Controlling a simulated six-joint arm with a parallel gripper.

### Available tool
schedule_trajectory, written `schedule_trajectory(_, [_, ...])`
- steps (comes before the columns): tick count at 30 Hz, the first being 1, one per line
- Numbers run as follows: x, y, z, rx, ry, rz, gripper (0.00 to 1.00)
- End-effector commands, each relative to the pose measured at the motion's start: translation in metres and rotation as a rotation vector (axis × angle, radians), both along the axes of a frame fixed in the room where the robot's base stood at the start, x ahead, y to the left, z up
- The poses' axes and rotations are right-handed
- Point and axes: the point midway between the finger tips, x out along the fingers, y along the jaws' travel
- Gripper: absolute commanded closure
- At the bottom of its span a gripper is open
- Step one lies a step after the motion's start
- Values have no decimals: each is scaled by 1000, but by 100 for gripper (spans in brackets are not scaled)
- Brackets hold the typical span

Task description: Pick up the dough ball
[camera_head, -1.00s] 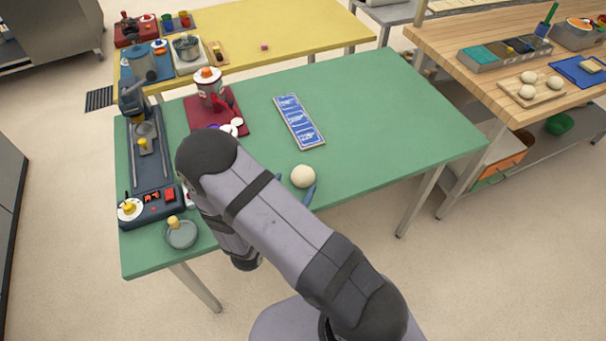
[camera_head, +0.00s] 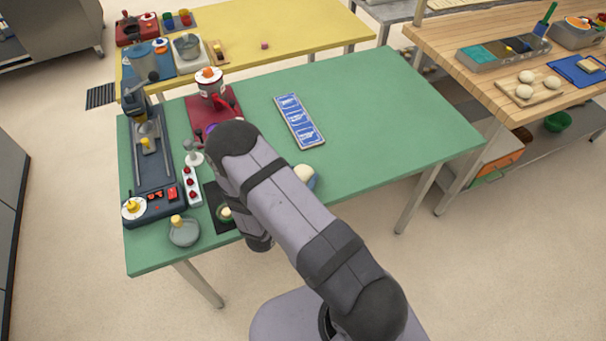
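A pale dough ball (camera_head: 303,172) is at the near edge of the green table (camera_head: 395,120), just right of my arm, which hides part of it. One blue finger of my gripper (camera_head: 312,182) shows against the ball's lower right side. The other finger is hidden behind my arm or the ball. I cannot tell whether the fingers press on the ball or whether it is off the table. More pale dough balls (camera_head: 525,91) sit on a wooden board on the wooden table at the right.
A blue-panelled board (camera_head: 299,121) lies behind the ball. A dark machine (camera_head: 152,165), a red-and-white device (camera_head: 211,88), a white strip with red knobs (camera_head: 192,187) and a grey dish (camera_head: 184,232) fill the table's left side. Its right half is clear.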

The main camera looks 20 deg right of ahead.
Motion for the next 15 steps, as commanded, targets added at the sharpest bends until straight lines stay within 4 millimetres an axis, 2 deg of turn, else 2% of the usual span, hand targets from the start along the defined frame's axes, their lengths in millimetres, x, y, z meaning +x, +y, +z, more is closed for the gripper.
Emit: schedule_trajectory(15, [0, 0, 2, 0, -1, 0, 72])
